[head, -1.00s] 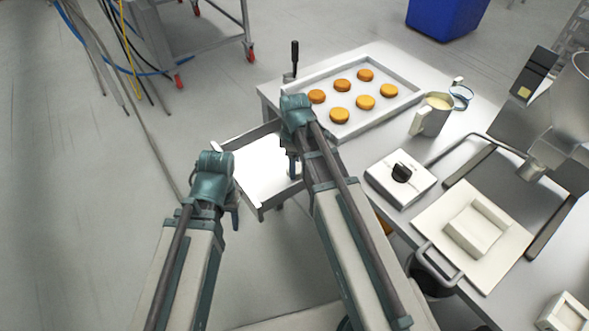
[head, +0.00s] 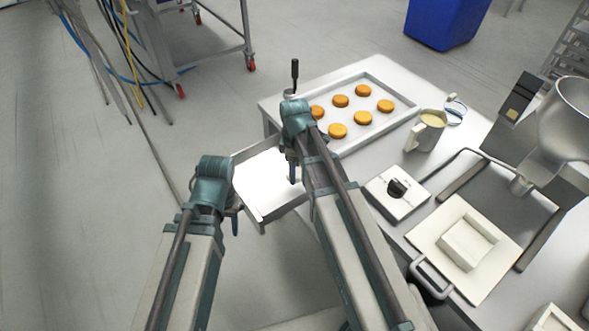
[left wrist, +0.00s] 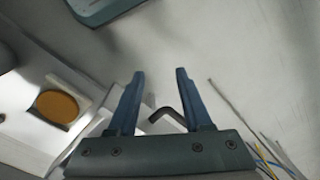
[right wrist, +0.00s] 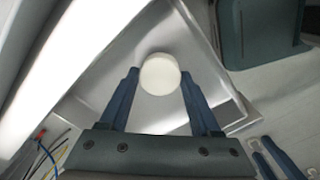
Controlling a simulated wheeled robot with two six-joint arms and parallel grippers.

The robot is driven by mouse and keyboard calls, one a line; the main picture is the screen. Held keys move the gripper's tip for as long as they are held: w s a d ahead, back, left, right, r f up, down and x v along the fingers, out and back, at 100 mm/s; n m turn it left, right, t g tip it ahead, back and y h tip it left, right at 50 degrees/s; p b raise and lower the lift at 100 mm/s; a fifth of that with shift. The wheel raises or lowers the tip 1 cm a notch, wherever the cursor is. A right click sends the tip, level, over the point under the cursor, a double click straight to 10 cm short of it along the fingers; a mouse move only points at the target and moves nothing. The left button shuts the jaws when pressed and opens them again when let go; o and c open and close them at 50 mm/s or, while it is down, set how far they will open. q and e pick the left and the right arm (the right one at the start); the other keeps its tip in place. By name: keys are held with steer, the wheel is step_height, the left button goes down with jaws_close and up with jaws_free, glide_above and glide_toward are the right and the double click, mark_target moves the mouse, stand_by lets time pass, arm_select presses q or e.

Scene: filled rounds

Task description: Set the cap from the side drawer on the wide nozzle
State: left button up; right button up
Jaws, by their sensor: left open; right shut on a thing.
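The cap is a white round disc (right wrist: 160,74) between the fingertips of my right gripper (right wrist: 158,82) in the right wrist view. The right gripper is shut on it, over the side drawer (right wrist: 190,50). In the head view the right gripper (head: 293,174) is above the pulled-out drawer (head: 258,212), and the arm hides most of the cap. My left gripper (head: 234,220) is open and empty at the drawer's left side; its spread fingers also show in the left wrist view (left wrist: 160,85). A metal hopper's spout (head: 522,185) is at the right; I cannot tell whether it is the wide nozzle.
A tray (head: 402,112) of orange rounds lies at the table's back. A jug (head: 428,130), a dial box (head: 398,194) and a pale board with a square block (head: 470,244) stand on the table. A blue bin (head: 445,22) is behind.

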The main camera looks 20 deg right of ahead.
step_height(320, 180, up, 6)
steer(key=p, duration=0.4)
steer(key=shift+f, duration=0.25)
steer(key=shift+f, duration=0.1)
